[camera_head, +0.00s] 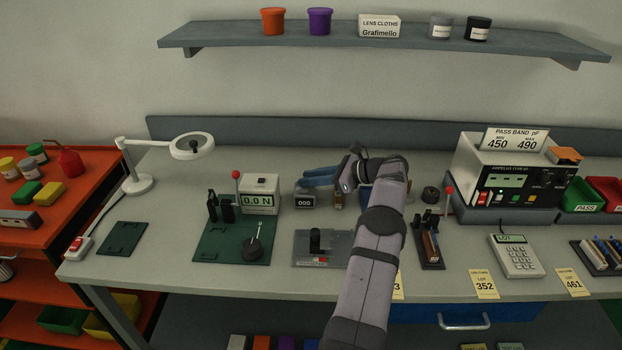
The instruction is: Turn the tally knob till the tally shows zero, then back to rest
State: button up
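The tally (305,201) is a small dark box near the middle of the bench. Its white display appears to read 000, though the digits are tiny. My gripper (339,196) is just to the right of the tally, pointing down towards the bench. The tally knob cannot be made out clearly; it may be hidden at the gripper. I cannot tell whether the fingers touch it or how far apart they are.
A grey fixture (308,247) lies in front. Blue-handled items (319,177) lie behind. A tall-levered fixture (430,248) and a tester (505,180) stand right.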

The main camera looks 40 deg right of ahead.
aim_at(246, 251)
jog(key=shift+m+h+p, duration=0.5)
jog(key=shift+h, duration=0.1)
jog(key=shift+a+m+t+h+p, duration=0.15)
jog(key=shift+m+t+h+p, duration=0.15)
jog(key=shift+m+t+h, duration=0.15)
jog(key=shift+s+a+f+m+h, duration=0.1)
jog(key=shift+a+m+h, duration=0.05)
jog(key=shift+m+h, duration=0.6)
jog(key=shift+s+a+f+m+h, duration=0.1)
jog(key=shift+a+m+h, duration=0.05)
jog(key=shift+m+h, duration=0.55)
jog(key=a+b+v, duration=0.1)
jog(key=b+v, duration=0.1)
jog(key=v, duration=0.5)
jog(key=a+n+g+y+b, duration=0.1)
jog(key=a+n+g+y, duration=0.1)
jog(key=a, duration=0.7)
jog(key=a+f+n+g+y+b, duration=0.1)
jog(key=a+n+g+b, duration=0.1)
jog(key=a+n, duration=0.3)
jog(key=s+a+f+n+g+y+b, duration=0.1)
jog(key=a+n, duration=0.3)
jog(key=a, duration=0.9)
jog(key=shift+f+g+y+b, duration=0.25)
jog(key=shift+g+y+b, duration=0.3)
jog(key=shift+y, duration=0.25)
jog(key=shift+s+a+f+n, duration=0.2)
jog(key=shift+a+n, duration=0.1)
jog(key=shift+a, duration=0.4)
